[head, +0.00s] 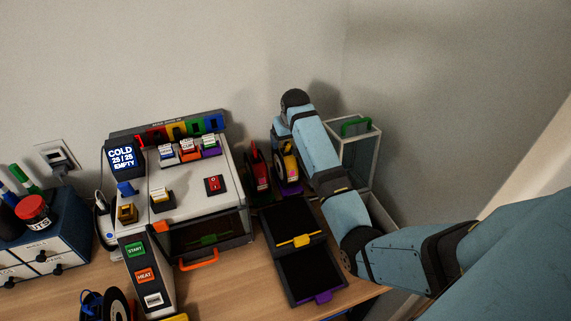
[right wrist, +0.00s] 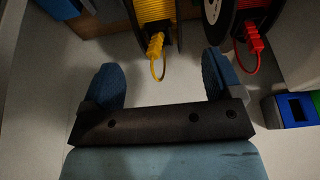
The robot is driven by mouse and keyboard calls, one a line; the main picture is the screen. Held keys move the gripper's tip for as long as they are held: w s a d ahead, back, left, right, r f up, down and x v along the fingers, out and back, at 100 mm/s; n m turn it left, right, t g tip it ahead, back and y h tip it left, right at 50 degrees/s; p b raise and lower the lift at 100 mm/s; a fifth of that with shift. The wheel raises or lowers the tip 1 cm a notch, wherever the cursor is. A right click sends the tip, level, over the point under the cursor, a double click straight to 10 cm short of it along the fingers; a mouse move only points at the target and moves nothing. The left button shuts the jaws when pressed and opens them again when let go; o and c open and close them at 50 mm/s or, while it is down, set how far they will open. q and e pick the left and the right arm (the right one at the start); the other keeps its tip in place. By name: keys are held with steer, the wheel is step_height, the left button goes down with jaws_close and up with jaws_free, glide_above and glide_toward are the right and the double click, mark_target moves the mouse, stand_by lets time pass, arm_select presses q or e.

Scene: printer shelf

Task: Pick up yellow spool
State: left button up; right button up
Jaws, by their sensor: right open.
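The yellow spool (head: 290,166) stands on the table against the back wall, right of the red spool (head: 259,172) and partly hidden by my right arm. In the right wrist view the yellow spool (right wrist: 154,12) is at the top, cut off by the edge, with a yellow clip and loop hanging toward my gripper. The red spool (right wrist: 252,30) shows to its right. My right gripper (right wrist: 162,75) is open and empty, its fingers apart, with the yellow spool beyond the gap between them. In the head view this gripper is mostly hidden behind my arm. My left gripper is out of view.
A printer-like machine (head: 185,185) with a control panel stands left of the spools. A black two-part tray (head: 293,240) lies in front of them. A clear bin with a green handle (head: 356,128) stands right, beside my arm. A blue drawer box (head: 50,235) is far left.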

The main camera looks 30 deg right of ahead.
mark_target(285, 150)
steer(key=shift+x, duration=0.9)
steer(key=shift+w+f, duration=0.15)
steer(key=shift+f, duration=0.05)
steer(key=p+x, duration=0.1)
steer(key=x, duration=0.2)
steer(key=shift+w+f, duration=0.25)
steer(key=shift+f, duration=0.05)
steer(key=shift+w+d+f, duration=0.15)
steer(key=shift+w+f, duration=0.05)
steer(key=shift+f, duration=0.35)
steer(key=shift+r, duration=0.1)
steer(key=c, duration=1.4)
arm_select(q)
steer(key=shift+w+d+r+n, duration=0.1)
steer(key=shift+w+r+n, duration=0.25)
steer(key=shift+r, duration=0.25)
arm_select(e)
jaws_close()
steer(key=shift+r, duration=0.1)
